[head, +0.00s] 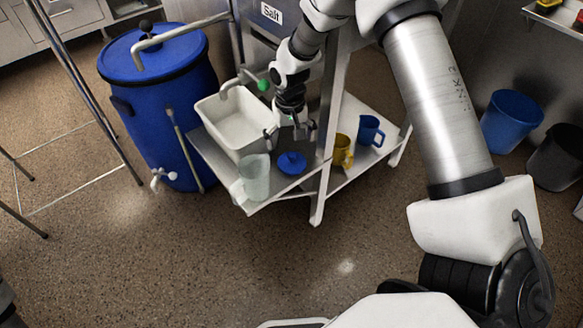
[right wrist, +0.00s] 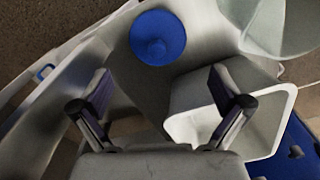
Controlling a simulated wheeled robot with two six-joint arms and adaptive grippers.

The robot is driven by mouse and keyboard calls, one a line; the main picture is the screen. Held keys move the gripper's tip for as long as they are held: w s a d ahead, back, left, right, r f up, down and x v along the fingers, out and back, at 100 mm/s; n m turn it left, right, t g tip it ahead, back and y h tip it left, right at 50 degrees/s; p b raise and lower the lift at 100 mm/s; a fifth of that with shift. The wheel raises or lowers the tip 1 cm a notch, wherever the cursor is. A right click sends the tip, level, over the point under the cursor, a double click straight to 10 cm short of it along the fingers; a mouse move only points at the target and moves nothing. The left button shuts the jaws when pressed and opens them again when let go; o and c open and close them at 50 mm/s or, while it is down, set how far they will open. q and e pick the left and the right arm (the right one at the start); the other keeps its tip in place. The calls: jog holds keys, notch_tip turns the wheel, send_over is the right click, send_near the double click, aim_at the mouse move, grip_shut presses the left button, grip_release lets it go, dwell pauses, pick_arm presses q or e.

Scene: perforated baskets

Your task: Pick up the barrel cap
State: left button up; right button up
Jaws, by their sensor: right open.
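The barrel cap (head: 291,163), a round blue lid with a small raised knob, lies on the lower metal shelf (head: 250,207) between a clear jug and the yellow jug. It also shows in the right wrist view (right wrist: 158,38), top centre, beyond the fingertips. My right gripper (head: 291,130) is open and empty, reaching down behind the cap in the head view. The gripper and cap are apart. My left gripper is not in view.
A white tub (head: 238,150) is left of the gripper, the clear jug (head: 254,178) at the shelf's front. A yellow jug (head: 342,150) and a blue jug (head: 370,130) stand right, past a metal leg (head: 322,190). A blue barrel (head: 170,110) is further left.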

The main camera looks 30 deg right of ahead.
aim_at(292, 154)
jog(key=shift+w+f, duration=0.2)
jog(key=shift+f, duration=0.3)
jog(key=shift+s+f, duration=0.15)
jog(key=shift+f, duration=0.2)
jog(key=f+b, duration=0.1)
jog(key=f, duration=0.1)
jog(key=f+b, duration=0.1)
jog(key=f, duration=0.1)
jog(key=f+b, duration=0.1)
jog(key=f, duration=0.1)
jog(key=shift+s+d, duration=0.1)
jog(key=shift+s, duration=0.2)
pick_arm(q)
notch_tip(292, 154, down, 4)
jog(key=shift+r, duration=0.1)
pick_arm(e)
jog(key=shift+r, duration=0.1)
jog(key=c, duration=1)
